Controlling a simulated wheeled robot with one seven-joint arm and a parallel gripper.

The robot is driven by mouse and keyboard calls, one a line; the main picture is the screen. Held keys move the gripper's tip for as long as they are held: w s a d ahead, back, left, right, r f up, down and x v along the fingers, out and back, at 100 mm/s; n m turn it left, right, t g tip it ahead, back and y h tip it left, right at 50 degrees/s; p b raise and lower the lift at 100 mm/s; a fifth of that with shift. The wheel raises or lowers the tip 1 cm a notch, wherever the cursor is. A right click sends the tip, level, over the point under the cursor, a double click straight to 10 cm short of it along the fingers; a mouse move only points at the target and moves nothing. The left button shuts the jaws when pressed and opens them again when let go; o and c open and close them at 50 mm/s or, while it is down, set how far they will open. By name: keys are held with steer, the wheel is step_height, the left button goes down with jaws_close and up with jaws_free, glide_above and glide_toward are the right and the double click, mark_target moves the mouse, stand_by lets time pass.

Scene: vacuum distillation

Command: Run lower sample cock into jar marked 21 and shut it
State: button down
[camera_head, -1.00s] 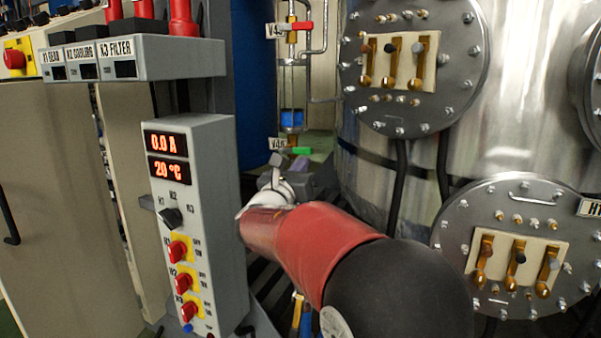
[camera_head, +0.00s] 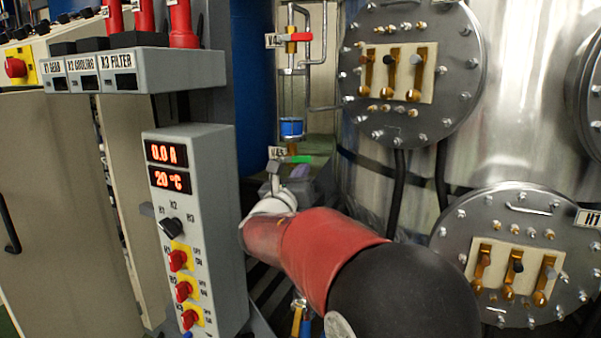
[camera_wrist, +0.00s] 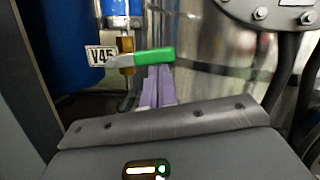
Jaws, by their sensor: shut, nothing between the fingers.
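The lower cock (camera_head: 300,159) has a green lever handle and a tag reading V45 (camera_head: 277,153). In the wrist view the green handle (camera_wrist: 153,57) lies nearly level, pointing right from the brass body. In the head view my gripper (camera_head: 299,172) is mostly hidden by my arm. No jar marked 21 is visible.
An upper cock with a red handle (camera_head: 299,37) is above the sight glass. A grey control box (camera_head: 198,138) stands left. A steel vessel (camera_head: 520,110) with bolted flanges stands right. A blue drum (camera_head: 252,90) is behind. The gap around the cock is narrow.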

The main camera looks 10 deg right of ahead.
mark_target(304, 156)
steer(key=shift+s+d+r+n+y+p, duration=0.15)
steer(key=shift+r+n+y+p, duration=0.45)
steer(key=shift+r+n+p, duration=0.6)
steer(key=n+p, duration=0.2)
steer(key=n, duration=0.1)
steer(key=shift+r+y+p, duration=0.35)
steer(key=shift+r+y, duration=0.05)
steer(key=shift+w+a+r+p, duration=0.2)
steer(key=shift+a+r+p, duration=0.1)
steer(key=shift+r, duration=0.25)
steer(key=shift+w+a+r+p, duration=0.15)
steer(key=shift+w+r+p, duration=0.1)
steer(key=shift+r, duration=0.35)
